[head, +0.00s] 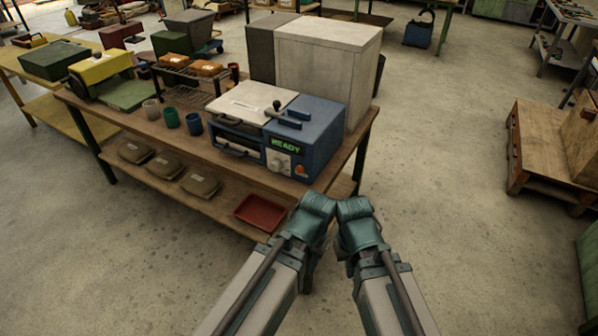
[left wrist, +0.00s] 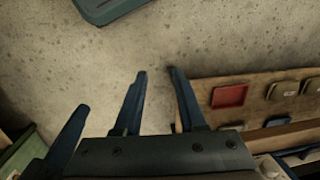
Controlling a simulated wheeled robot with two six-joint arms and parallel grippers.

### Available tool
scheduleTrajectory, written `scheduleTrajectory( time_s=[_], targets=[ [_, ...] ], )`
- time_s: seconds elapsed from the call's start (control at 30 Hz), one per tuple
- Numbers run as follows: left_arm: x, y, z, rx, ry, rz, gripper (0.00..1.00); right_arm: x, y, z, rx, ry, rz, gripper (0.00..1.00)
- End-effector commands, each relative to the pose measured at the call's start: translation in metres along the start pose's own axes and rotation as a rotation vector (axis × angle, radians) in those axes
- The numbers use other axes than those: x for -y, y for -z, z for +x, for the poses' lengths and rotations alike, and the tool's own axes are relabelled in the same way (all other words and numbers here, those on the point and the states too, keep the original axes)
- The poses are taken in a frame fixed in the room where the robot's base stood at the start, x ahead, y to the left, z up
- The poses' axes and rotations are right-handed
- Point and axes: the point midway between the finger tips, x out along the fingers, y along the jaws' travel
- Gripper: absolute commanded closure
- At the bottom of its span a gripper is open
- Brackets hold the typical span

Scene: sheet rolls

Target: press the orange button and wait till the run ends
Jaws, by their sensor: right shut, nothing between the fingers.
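The orange button (head: 301,170) is on the front panel of a blue machine (head: 322,127) at the near right end of the workbench. A green display on the panel reads READY (head: 285,144). My right gripper (head: 352,207) is shut and empty, low in the head view, in front of the bench and apart from the button. Its fingertips are not clear there. My left gripper (left wrist: 156,72) shows in the left wrist view with two fingers apart and nothing between them, above the floor. Another dark prong stands left of them; I cannot tell its owner.
The workbench (head: 130,125) carries cups, a rack and a grey cabinet (head: 328,65). Its lower shelf holds brown packs and a red tray (head: 260,213), which also shows in the left wrist view (left wrist: 229,97). A wooden cabinet (head: 548,150) stands right; floor between is clear.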

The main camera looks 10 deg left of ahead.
Motion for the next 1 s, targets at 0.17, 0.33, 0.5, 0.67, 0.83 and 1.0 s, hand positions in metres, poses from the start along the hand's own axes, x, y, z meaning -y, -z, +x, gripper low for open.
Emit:
scheduleTrajectory(
  time_s=[0.17, 0.33, 0.5, 0.67, 0.83, 1.0],
  targets=[
    [0.0, 0.0, 0.0, 0.0, 0.0, 0.0, 0.94, 0.0, 0.0, 0.0, 0.0, 0.0, 0.0, 1.0],
    [0.0, 0.0, 0.0, 0.0, 0.0, 0.0, 1.0, 0.0, 0.0, 0.0, 0.0, 0.0, 0.0, 1.0],
    [0.0, 0.0, 0.0, 0.0, 0.0, 0.0, 1.0, 0.0, 0.0, 0.0, 0.0, 0.0, 0.0, 1.0],
    [0.0, 0.0, 0.0, 0.0, 0.0, 0.0, 1.0, 0.0, 0.0, 0.0, 0.0, 0.0, 0.0, 1.0],
    [0.0, 0.0, 0.0, 0.0, 0.0, 0.0, 1.0, 0.0, 0.0, 0.0, 0.0, 0.0, 0.0, 1.0],
    [0.0, 0.0, 0.0, 0.0, 0.0, 0.0, 1.0, 0.0, 0.0, 0.0, 0.0, 0.0, 0.0, 1.0]
  ],
)
